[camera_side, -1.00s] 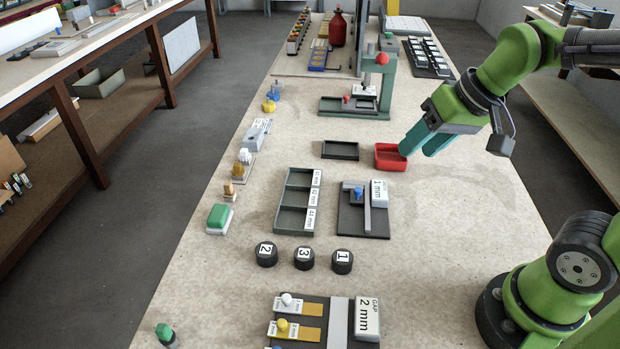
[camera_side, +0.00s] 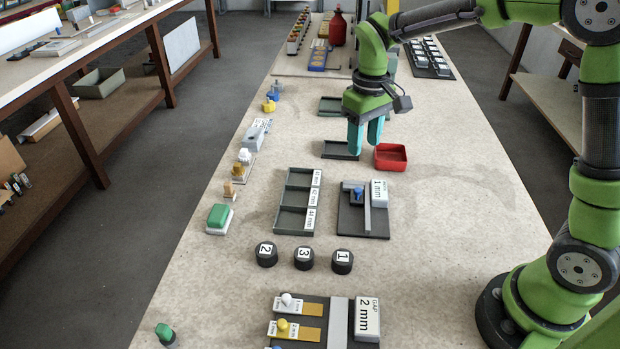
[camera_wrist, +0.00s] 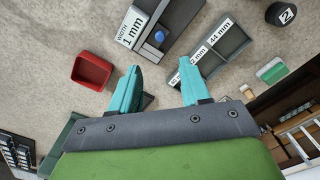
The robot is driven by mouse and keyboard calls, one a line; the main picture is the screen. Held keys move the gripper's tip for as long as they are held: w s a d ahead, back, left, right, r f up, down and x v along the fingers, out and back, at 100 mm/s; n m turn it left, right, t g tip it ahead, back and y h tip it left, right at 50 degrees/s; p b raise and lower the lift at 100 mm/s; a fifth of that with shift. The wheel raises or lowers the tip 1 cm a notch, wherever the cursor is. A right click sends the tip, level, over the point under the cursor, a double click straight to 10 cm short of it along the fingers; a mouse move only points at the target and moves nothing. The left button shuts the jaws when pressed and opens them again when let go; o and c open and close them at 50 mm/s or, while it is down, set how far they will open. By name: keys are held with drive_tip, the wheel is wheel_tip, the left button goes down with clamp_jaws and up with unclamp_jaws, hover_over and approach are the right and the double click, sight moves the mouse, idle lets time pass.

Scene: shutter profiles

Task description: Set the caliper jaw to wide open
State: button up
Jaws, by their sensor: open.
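The caliper (camera_side: 376,226) is a dark plate with a pale grey bar and a white sign reading "1 mm" in the side view. Its small jaw block carries a blue knob (camera_side: 358,192) and sits close to the left of the bar. The knob also shows at the top of the wrist view (camera_wrist: 159,38). My gripper (camera_side: 364,146) has teal fingers pointing down, above the table and behind the caliper, apart from it. In the wrist view my gripper (camera_wrist: 160,65) is open, with nothing between the fingers.
A red bin (camera_side: 391,158) stands just right of my gripper, and a dark shallow tray (camera_side: 335,152) lies under and left of it. A three-part tray (camera_side: 280,222) is left of the caliper. Several black numbered pucks (camera_side: 303,258) stand in front. A press is partly hidden behind my arm.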

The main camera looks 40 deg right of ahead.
sight(358, 189)
wheel_tip(358, 189, down, 13)
drive_tip(key=shift+r, duration=0.2)
clamp_jaws()
idle(0.3)
